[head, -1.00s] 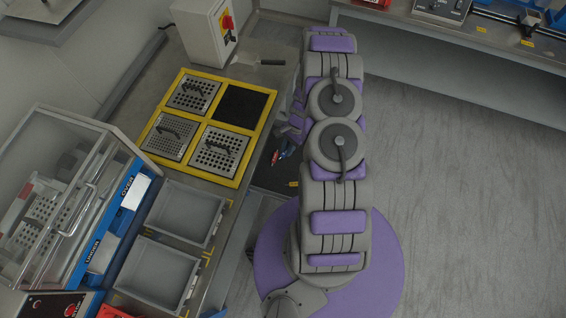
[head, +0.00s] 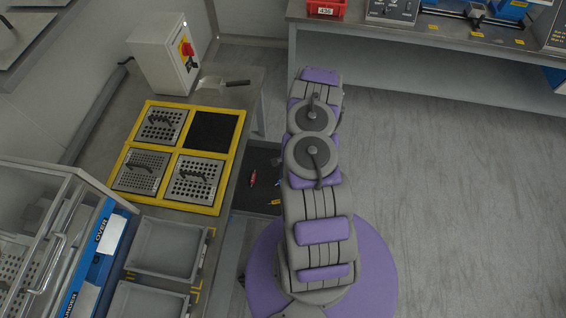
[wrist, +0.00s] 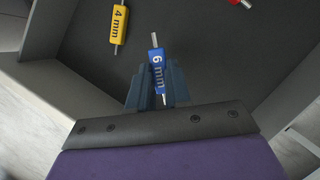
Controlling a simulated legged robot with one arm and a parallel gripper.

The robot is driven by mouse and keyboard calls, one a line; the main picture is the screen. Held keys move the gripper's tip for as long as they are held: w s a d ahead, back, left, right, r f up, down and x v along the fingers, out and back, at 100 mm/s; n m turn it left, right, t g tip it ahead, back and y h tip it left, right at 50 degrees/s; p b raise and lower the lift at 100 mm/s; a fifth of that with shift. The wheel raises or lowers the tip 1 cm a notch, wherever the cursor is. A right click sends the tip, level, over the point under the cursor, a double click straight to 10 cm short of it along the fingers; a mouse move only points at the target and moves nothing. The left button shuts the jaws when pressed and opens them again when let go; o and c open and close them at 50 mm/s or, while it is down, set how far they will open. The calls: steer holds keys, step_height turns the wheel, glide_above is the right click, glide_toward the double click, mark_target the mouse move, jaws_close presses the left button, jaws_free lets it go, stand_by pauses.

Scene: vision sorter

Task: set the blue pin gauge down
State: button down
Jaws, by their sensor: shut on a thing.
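The blue pin gauge (wrist: 158,72), marked 6 mm, is in the wrist view with its metal pin showing at both ends. My gripper (wrist: 158,88) is shut on it, one dark blue finger on each side. The gauge is over the dark floor of an open drawer (wrist: 205,45); I cannot tell whether it touches the floor. In the head view the drawer (head: 262,157) is left of my arm. My arm hides most of the gripper there.
A yellow 4 mm pin gauge (wrist: 118,25) lies in the drawer to the left, and a red gauge (head: 253,178) lies farther along. The drawer's grey wall (wrist: 65,90) is close on the left. A yellow-framed rack (head: 232,165) stands on the bench beside it.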

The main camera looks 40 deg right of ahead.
steer(key=w+d, duration=0.3)
steer(key=w+d+f+b, duration=0.1)
steer(key=w+d, duration=0.1)
steer(key=shift+w+d, duration=0.15)
steer(key=shift+d, duration=0.05)
steer(key=shift+w+d, duration=0.55)
steer(key=shift+w, duration=0.3)
steer(key=shift+w+d+b, duration=0.1)
steer(key=shift+d+b, duration=0.05)
steer(key=shift+b, duration=0.2)
step_height(320, 180, down, 4)
steer(key=shift+d+r+b, duration=0.1)
steer(key=shift+r+b, duration=0.1)
steer(key=shift+b, duration=0.5)
steer(key=c, duration=1.1)
jaws_free()
steer(key=shift+o, duration=0.2)
steer(key=shift+r, duration=0.1)
